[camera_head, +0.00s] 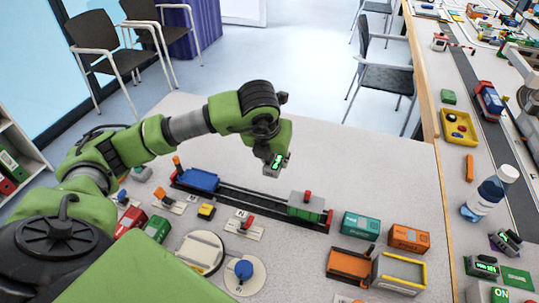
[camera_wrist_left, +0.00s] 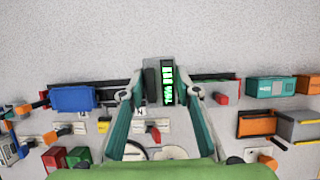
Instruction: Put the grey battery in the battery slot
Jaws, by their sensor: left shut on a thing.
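My left gripper (camera_head: 276,154) reaches in from the left in the head view and is shut on the grey battery (camera_head: 277,165), which has a lit green display. It holds the battery over the table, just behind the dark train track. In the left wrist view the battery (camera_wrist_left: 155,84) sits between the two fingertips (camera_wrist_left: 160,92), with its green marks facing the camera. I cannot tell which part of the scene is the battery slot. My right gripper is not in view.
A track with a blue wagon (camera_head: 199,179) and a green-grey wagon (camera_head: 306,206) crosses the table. Teal (camera_head: 360,226) and orange (camera_head: 408,238) containers stand right of it. A grey device with green digits (camera_head: 482,266) and a bottle (camera_head: 489,194) are on the right table. The table's back is clear.

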